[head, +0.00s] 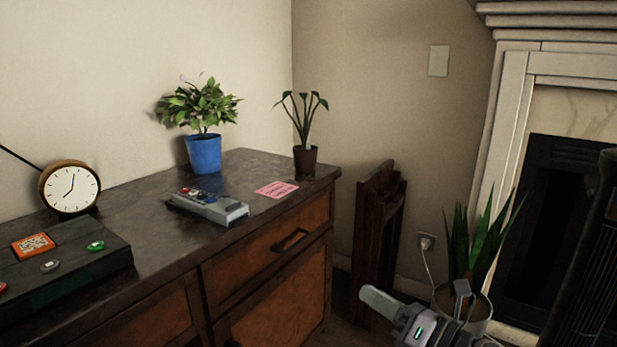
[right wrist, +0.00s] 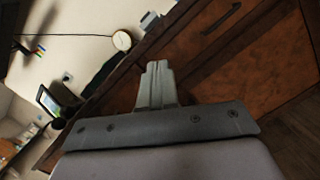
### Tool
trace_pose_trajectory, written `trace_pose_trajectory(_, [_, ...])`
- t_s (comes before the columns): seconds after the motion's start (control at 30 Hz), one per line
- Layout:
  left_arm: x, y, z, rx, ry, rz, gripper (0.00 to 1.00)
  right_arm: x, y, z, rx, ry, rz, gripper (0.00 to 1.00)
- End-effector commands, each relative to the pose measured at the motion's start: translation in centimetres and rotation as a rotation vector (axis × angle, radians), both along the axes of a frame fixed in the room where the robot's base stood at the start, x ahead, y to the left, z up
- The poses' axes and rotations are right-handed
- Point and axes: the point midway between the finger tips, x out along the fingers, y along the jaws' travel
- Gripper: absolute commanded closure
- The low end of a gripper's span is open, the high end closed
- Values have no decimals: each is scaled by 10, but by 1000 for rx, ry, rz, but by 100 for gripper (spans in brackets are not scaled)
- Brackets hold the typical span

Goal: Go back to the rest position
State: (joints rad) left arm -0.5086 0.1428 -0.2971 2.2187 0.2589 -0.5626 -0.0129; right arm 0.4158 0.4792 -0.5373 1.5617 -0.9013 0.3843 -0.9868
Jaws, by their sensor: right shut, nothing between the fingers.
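My right gripper (head: 378,300) is in the lower right of the head view, low in front of the cabinet's right end and apart from it. In the right wrist view its fingers (right wrist: 157,84) are together, with nothing between them. The wooden cabinet (right wrist: 195,65) is behind them in that view. My left gripper is not in view.
The dark-topped cabinet (head: 150,245) holds a clock (head: 70,188), a black box (head: 60,265), a grey device (head: 208,207), a pink note (head: 276,190) and two potted plants. A floor plant (head: 475,255) and fireplace (head: 535,200) stand right. A dark wooden folded piece (head: 378,235) leans nearby.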

Motion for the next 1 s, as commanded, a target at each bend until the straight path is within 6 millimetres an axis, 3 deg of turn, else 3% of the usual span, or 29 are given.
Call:
trace_pose_trajectory(0.03, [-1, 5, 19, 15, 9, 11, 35, -8, 0, 14, 99, 93, -20, 100])
trace_pose_trajectory(0.1, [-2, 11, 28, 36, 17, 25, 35, -17, -4, 19, 242, 220, -55, 100])
trace_pose_trajectory(0.47, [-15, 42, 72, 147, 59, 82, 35, -78, -39, 17, 982, 876, -294, 100])
trace_pose_trajectory(0.67, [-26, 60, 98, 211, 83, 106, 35, -132, -61, 8, 1397, 1201, -481, 100])
trace_pose_trajectory(0.8, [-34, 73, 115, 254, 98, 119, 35, -180, -74, 2, 1685, 1392, -632, 100])
trace_pose_trajectory(1.0, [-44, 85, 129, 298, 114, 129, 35, -237, -84, -2, 1991, 1552, -813, 100])
